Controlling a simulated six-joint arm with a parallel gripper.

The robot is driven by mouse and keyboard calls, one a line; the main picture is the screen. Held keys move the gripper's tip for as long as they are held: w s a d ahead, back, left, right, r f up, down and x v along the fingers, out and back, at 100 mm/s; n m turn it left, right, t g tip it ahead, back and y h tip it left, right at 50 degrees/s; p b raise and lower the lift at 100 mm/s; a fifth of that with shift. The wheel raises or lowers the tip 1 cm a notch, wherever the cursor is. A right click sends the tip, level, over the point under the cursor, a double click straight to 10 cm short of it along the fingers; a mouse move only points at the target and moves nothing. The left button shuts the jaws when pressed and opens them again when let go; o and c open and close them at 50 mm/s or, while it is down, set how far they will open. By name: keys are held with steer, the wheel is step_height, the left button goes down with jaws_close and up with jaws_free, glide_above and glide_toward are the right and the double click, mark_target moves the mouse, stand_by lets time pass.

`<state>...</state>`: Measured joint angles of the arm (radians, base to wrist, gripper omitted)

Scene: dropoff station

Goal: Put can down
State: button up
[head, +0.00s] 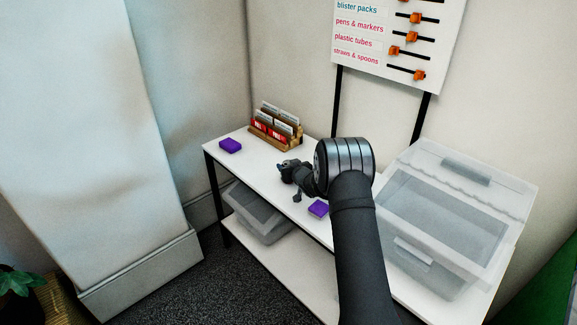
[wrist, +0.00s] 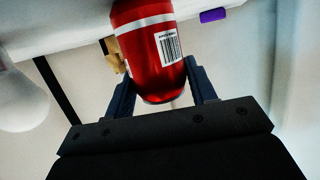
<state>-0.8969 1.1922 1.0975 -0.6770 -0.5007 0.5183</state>
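The red can (wrist: 155,55) with a white band and a barcode sits between the two fingers of my gripper (wrist: 160,90) in the wrist view. The dark fingers press along both sides of its near end, so my gripper is shut on it. Its far end is cut off by the frame's top. In the head view my gripper (head: 291,172) is over the white table (head: 262,165), with my arm partly in front. I cannot make out the can there. Whether the can touches the table is not clear.
A wooden holder with cards (head: 277,127) stands at the table's back. Purple blocks lie at the left (head: 230,145) and near my arm (head: 318,208). A large clear lidded bin (head: 440,220) stands at the right; a grey bin (head: 258,215) is on the lower shelf.

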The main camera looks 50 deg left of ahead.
steer(key=shift+o, duration=1.3)
steer(key=shift+r, duration=0.1)
steer(key=shift+r, duration=0.15)
steer(key=v, duration=1.2)
steer(key=shift+a, duration=0.1)
